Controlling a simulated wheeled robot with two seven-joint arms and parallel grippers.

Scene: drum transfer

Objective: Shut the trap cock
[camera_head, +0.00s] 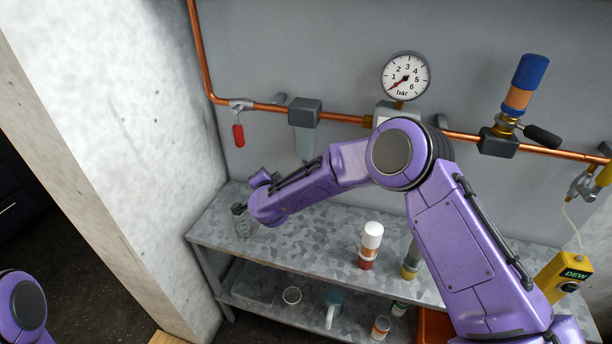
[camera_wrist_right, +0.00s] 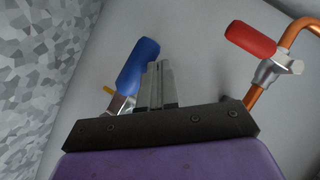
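The trap, a dark-topped filter with a clear bowl (camera_head: 305,140), sits on the copper pipe at the back wall. In the right wrist view a small metal cock with a blue handle (camera_wrist_right: 138,66) shows to the left of my fingers. In the head view this handle does not show; my right arm covers that area. My right gripper (camera_wrist_right: 158,85) has its fingers together, with nothing visible between them. The handle looks close beside and partly behind them; I cannot tell whether they touch. My left gripper is out of view.
A red-handled valve (camera_head: 238,135) hangs on the pipe to the left and also shows in the wrist view (camera_wrist_right: 250,40). A gauge (camera_head: 405,76) is above the pipe. A metal bench (camera_head: 315,232) carries several containers. A concrete wall (camera_head: 125,130) bounds the left.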

